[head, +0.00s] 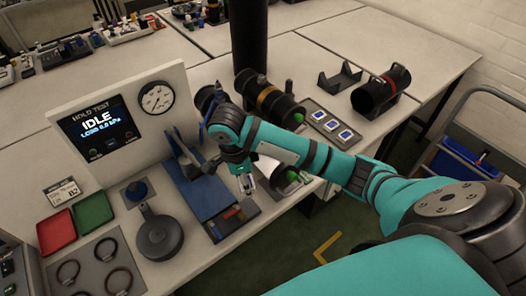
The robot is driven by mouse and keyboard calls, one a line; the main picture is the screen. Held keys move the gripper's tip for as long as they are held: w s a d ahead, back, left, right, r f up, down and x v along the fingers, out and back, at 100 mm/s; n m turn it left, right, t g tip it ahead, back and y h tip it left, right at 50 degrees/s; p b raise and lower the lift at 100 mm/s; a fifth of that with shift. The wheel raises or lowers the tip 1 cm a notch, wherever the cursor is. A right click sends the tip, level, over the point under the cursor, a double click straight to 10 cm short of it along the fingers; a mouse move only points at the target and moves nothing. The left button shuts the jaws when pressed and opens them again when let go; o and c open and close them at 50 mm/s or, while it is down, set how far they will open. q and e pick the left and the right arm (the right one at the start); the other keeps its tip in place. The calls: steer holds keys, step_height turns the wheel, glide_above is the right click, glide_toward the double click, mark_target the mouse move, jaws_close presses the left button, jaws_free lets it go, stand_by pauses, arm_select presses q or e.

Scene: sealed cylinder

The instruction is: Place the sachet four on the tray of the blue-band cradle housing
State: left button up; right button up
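My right arm comes in from the right, and its gripper (246,184) points down above the bench near the dark tray with small coloured pieces (232,214). The fingers are small and I cannot tell whether they are open or hold anything. A dark cylinder end with a blue strip (207,98) shows behind my wrist, and a green end (291,176) shows below my forearm. These may belong to the blue-band housing, mostly hidden by my arm; its tray cannot be made out. Three blue-and-white sachets (331,126) lie on a grey tray (309,103). I cannot identify sachet four.
A yellow-band cylinder (268,100) and a red-band cylinder (384,90) stand behind, beside an empty cradle (338,79). The hold-test panel (99,122) reads IDLE. Red (56,232) and green (94,211) trays, a round black device (159,238) and rings (103,248) fill the left.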

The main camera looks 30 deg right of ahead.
steer(key=p, duration=0.2)
glide_above(264, 159)
steer(key=shift+a+f, duration=0.3)
steer(key=shift+f, duration=0.35)
step_height(264, 159, down, 3)
steer(key=shift+d+f+p, duration=0.1)
steer(key=shift+d+p, duration=0.05)
steer(key=shift+p, duration=0.35)
steer(key=shift+f, duration=0.25)
steer(key=shift+f, duration=0.1)
steer(key=o, duration=0.9)
steer(key=shift+o, duration=0.2)
step_height(264, 159, up, 12)
steer(key=a+b, duration=0.1)
steer(key=shift+w+a, duration=0.25)
